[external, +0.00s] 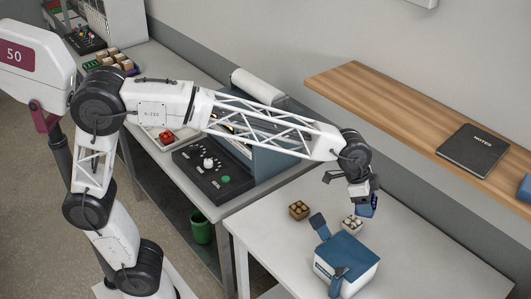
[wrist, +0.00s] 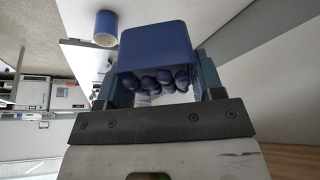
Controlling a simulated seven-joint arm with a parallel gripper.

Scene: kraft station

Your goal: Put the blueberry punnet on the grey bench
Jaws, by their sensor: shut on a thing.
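My gripper (external: 364,192) is shut on the blueberry punnet (external: 367,207), a small blue container. It holds the punnet in the air above the pale grey bench (external: 432,262) at the lower right of the external view. In the wrist view the punnet (wrist: 155,44) sits between the two fingers of my gripper (wrist: 164,80), with several dark blueberries (wrist: 155,80) showing at its near side. The punnet looks tilted, and it seems clear of the bench top. The finger contact is partly hidden in the external view.
A wooden shelf (external: 400,112) with a black notebook (external: 472,149) runs behind. A control panel (external: 212,165) is left. The bench's right part is clear.

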